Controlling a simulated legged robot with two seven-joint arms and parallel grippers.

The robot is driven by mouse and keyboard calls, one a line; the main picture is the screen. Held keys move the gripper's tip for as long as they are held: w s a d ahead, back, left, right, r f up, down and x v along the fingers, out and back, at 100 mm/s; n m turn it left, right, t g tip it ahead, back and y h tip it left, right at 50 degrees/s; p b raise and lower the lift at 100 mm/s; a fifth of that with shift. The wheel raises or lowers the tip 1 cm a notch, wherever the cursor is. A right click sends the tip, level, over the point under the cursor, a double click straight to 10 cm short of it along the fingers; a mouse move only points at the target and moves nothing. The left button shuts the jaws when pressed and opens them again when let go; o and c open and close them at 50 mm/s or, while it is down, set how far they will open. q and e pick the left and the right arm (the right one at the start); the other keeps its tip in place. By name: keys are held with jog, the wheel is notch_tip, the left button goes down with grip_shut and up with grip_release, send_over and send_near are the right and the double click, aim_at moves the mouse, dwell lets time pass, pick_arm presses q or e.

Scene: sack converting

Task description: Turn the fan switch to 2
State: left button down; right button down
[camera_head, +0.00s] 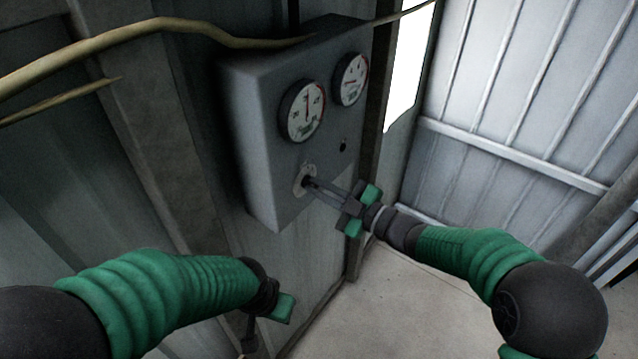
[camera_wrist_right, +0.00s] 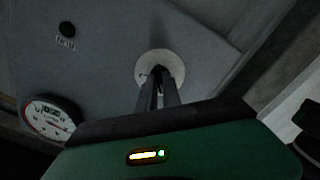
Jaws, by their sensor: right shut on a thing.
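The fan switch (camera_head: 304,180) is a small dark knob on a round pale plate, low on the front of a grey control box (camera_head: 262,130). My right gripper (camera_head: 314,184) reaches it from the right, its two long fingers closed on the knob. In the right wrist view the fingers meet at the round plate (camera_wrist_right: 172,62) and cover most of the knob, so its setting cannot be read. My left gripper (camera_head: 272,306) hangs below and left of the box, away from it. Its fingers are mostly hidden, so its opening cannot be told.
Two round gauges (camera_head: 303,110) sit above the switch. A small dark button (camera_head: 343,145) is right of the switch; it also shows in the right wrist view (camera_wrist_right: 67,29). A yellowish cable (camera_head: 160,24) runs over the box. The concrete floor (camera_head: 395,310) below is clear.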

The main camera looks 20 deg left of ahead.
jog(key=m+p, duration=0.3)
jog(key=m, duration=0.3)
jog(key=shift+r+p, duration=0.1)
jog(key=shift+p, duration=0.3)
jog(key=m+p, duration=0.3)
jog(key=m, duration=0.3)
jog(key=shift+w+d, duration=0.1)
jog(key=c, duration=1.6)
grip_release()
jog(key=shift+c, duration=0.2)
jog(key=shift+o, duration=0.6)
jog(key=shift+d, duration=0.15)
jog(key=b+v, duration=0.4)
jog(key=v, duration=1.3)
